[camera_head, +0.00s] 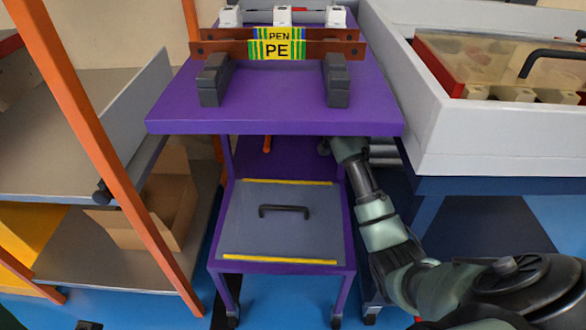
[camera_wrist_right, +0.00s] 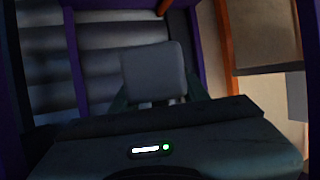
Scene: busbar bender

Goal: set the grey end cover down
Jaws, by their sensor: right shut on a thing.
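The grey end cover (camera_wrist_right: 153,70) shows in the right wrist view as a plain grey block with rounded corners. My right gripper (camera_wrist_right: 157,101) is shut on it, and the cover stands out beyond the fingers. In the head view my right arm reaches in under the purple cart's top (camera_head: 180,118), which hides the gripper and the cover. I cannot tell whether the cover touches anything. My left gripper is not in view.
The cart's lower shelf carries a grey plate (camera_head: 283,238) with a black handle and yellow edge strips. Copper bars (camera_head: 325,48) rest on black supports above. An orange post (camera_head: 95,145) and an open cardboard box (camera_head: 170,205) stand left; a white-walled workbench (camera_head: 480,150) stands right.

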